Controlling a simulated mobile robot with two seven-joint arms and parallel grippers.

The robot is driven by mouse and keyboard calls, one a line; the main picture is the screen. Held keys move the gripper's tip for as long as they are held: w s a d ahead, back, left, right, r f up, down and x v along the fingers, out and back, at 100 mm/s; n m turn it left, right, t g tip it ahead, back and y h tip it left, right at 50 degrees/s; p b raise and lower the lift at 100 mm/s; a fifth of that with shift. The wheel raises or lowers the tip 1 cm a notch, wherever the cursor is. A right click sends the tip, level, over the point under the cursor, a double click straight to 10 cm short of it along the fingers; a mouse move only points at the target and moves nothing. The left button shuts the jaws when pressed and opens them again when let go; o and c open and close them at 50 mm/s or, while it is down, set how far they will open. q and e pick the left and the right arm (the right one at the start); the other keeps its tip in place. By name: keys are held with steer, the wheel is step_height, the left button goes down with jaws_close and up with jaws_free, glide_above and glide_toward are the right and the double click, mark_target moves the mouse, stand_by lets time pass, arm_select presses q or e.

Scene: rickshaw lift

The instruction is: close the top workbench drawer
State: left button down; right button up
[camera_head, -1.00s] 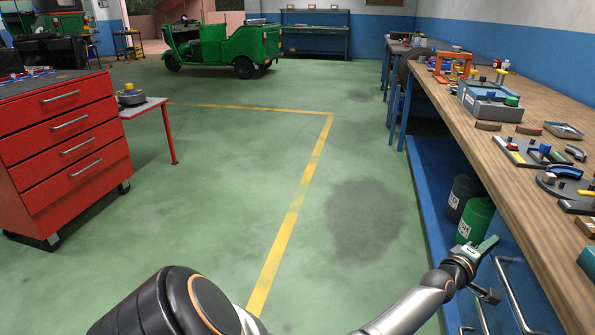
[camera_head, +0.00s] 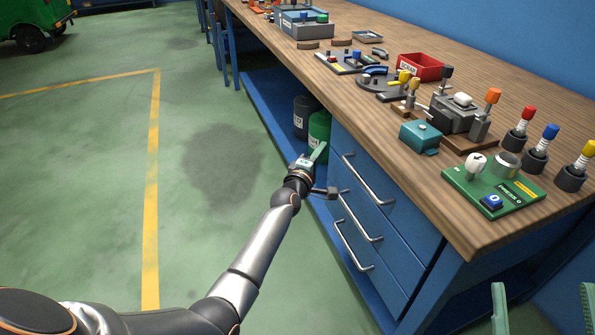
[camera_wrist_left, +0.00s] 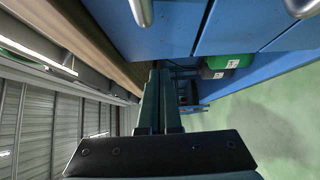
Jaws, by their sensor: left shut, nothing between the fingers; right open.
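The wooden workbench (camera_head: 400,130) runs along the right of the head view, with a stack of blue drawers under its top. The top drawer (camera_head: 385,190) has a silver bar handle (camera_head: 368,180). Its front looks about level with the drawers below; I cannot tell whether a small gap remains. My left gripper (camera_head: 321,150) is shut and empty, beside the far end of the drawer fronts. In the left wrist view its fingers (camera_wrist_left: 159,95) are together, with the drawer fronts close above them. My right gripper (camera_head: 543,305) is open and empty at the bottom right, partly cut off.
A green canister (camera_head: 319,130) and a dark one (camera_head: 304,115) stand on the bench's lower shelf beyond the drawers. Tools, a red bin (camera_head: 420,67) and a green board (camera_head: 492,190) lie on the bench top.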

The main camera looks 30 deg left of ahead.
arm_select(q)
steer(key=s+p, duration=0.3)
steer(key=s, duration=0.6)
steer(key=shift+s+d, duration=0.2)
steer(key=shift+d, duration=0.25)
arm_select(e)
step_height(320, 180, down, 19)
steer(key=w+d+m+g+h, duration=0.1)
steer(key=m+g+h, duration=0.3)
steer(key=g, duration=0.3)
steer(key=shift+w+d+r+m+h, duration=0.2)
steer(key=shift+w+m+h, duration=0.15)
steer(key=shift+h, duration=0.35)
